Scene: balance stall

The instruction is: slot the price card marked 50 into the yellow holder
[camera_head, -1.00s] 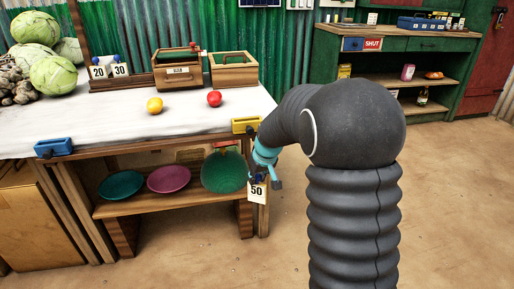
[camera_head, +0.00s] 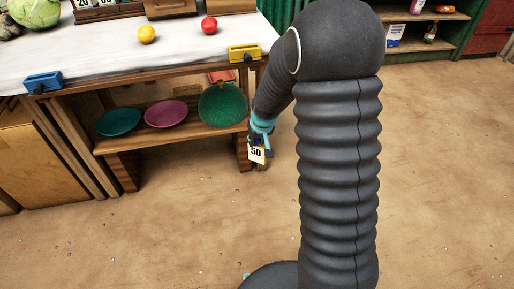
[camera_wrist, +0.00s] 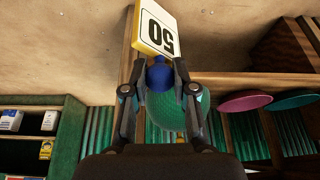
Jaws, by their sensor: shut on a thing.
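The white price card marked 50 (camera_head: 256,154) hangs below my gripper (camera_head: 259,138) in the head view. In the wrist view the card (camera_wrist: 157,30) shows upside down, with a blue knob (camera_wrist: 159,74) at its edge. My gripper (camera_wrist: 158,88) is shut on that blue knob. The yellow holder (camera_head: 244,53) is fixed at the front edge of the white-topped table, near its right corner. It is above and slightly left of my gripper, and the card is apart from it.
A blue holder (camera_head: 43,82) sits on the table's front edge at left. A yellow ball (camera_head: 147,34) and a red ball (camera_head: 209,25) lie on the tabletop. Below, a shelf (camera_head: 185,134) bears teal, pink and green dishes. The floor at front is clear.

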